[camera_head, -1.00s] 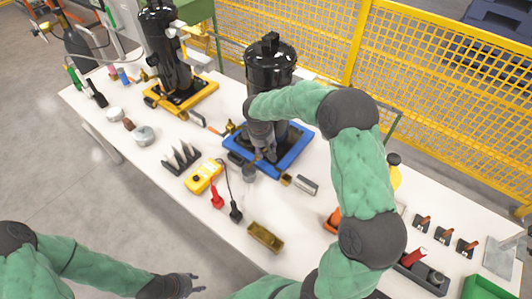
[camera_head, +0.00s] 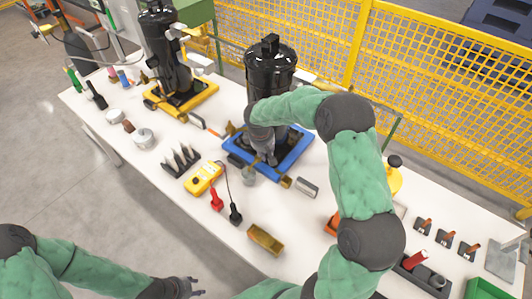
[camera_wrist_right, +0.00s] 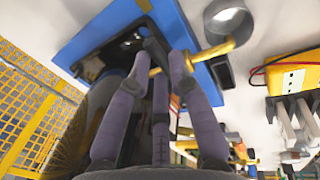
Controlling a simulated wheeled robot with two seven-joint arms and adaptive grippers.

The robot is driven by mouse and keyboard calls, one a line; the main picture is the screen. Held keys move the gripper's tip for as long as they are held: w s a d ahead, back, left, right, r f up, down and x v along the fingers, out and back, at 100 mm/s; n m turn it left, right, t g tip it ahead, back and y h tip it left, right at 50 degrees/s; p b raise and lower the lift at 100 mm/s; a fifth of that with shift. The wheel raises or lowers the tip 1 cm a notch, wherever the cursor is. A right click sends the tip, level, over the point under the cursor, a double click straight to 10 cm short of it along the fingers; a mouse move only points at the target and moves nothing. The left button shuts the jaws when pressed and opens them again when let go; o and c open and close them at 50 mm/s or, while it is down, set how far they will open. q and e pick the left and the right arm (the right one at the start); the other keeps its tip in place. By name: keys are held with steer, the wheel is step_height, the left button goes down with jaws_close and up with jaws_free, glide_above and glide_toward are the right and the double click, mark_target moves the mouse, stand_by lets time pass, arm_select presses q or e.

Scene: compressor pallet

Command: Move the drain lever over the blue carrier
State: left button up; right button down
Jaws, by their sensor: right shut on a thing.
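The blue carrier (camera_head: 294,158) lies on the white table under a black compressor tank (camera_head: 271,68). My right gripper (camera_head: 266,160) points down over the carrier's front part, in front of the tank. In the right wrist view its fingers (camera_wrist_right: 165,65) are shut on a yellow drain lever (camera_wrist_right: 213,51), which sticks out between them. The lever crosses over the blue carrier's edge there, with its outer end near a round grey cup (camera_wrist_right: 229,20). I cannot tell whether the lever touches the carrier. My left gripper (camera_head: 195,286) is low in the head view, open and empty, away from the carrier.
A yellow carrier (camera_head: 205,95) with another black tank stands to the left. A yellow meter (camera_head: 203,179) with red and black probes, a brass tray (camera_head: 265,239) and a metal block (camera_head: 306,187) lie in front. Yellow mesh fencing (camera_head: 440,100) runs behind the table.

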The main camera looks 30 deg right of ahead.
steer(key=shift+a+m, duration=0.1)
steer(key=shift+m, duration=0.2)
steer(key=shift+a+m+g+b, duration=0.15)
steer(key=shift+a+m+g, duration=0.15)
steer(key=shift+m, duration=0.85)
steer(key=shift+a+m+g+b, duration=0.15)
steer(key=shift+a+m, duration=0.25)
steer(key=shift+m, duration=0.8)
steer(key=shift+a+m+g+b, duration=0.1)
steer(key=shift+a+m+g, duration=0.2)
steer(key=shift+m, duration=0.85)
steer(key=shift+a, duration=0.1)
steer(key=c, duration=1.1)
jaws_free()
steer(key=shift+r, duration=0.1)
